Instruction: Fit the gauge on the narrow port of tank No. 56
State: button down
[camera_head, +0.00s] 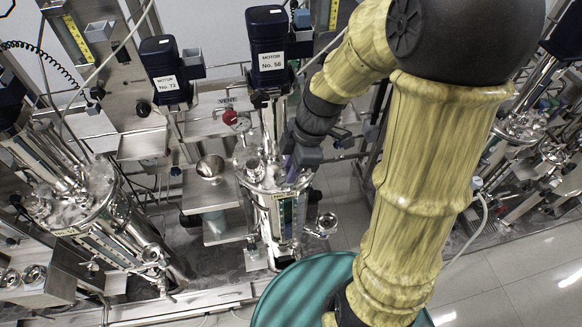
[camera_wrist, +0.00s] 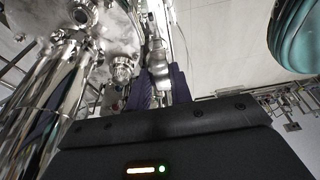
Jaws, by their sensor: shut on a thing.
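The steel tank (camera_head: 262,205) stands below the motor labelled No. 56 (camera_head: 266,45), with shiny ports and fittings on its lid. The lid (camera_wrist: 95,35) fills the upper left of the wrist view, with a round port fitting (camera_wrist: 122,68) near its edge. I cannot tell which port is the narrow one. My gripper (camera_head: 292,174) is over the right side of the lid. In the wrist view its purple fingers (camera_wrist: 162,88) are shut on a shiny metal piece (camera_wrist: 156,55), apparently the gauge. Its dial face does not show, and contact with a port cannot be told.
A motor labelled No. 72 (camera_head: 163,72) stands left of the No. 56 motor. A red-knobbed fitting (camera_head: 230,117) is just behind the tank. Another steel tank (camera_head: 85,195) stands at left. A teal drum (camera_head: 285,287) is at the front, below my arm. Skid pipes crowd the right.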

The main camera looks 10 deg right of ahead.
jog(key=w+d+f, duration=0.1)
jog(key=w+d, duration=0.1)
jog(key=w, duration=0.1)
jog(key=w+d+f+p, duration=0.1)
jog(key=w+d, duration=0.1)
jog(key=w, duration=0.2)
jog(key=w+d, duration=0.2)
jog(key=w, duration=0.1)
jog(key=shift+w+f+p, duration=0.3)
jog(key=shift+f+p, duration=0.05)
jog(key=shift+f, duration=0.05)
dwell(0.4)
jog(key=shift+w+a, duration=0.1)
dwell(0.6)
jog(key=shift+f+b, duration=0.25)
jog(key=shift+b, duration=0.15)
dwell(0.5)
jog(key=shift+r, duration=0.2)
dwell(2.7)
jog(key=shift+f+b, duration=0.2)
jog(key=shift+b, duration=0.15)
dwell(0.3)
jog(key=shift+r, duration=0.2)
dwell(0.8)
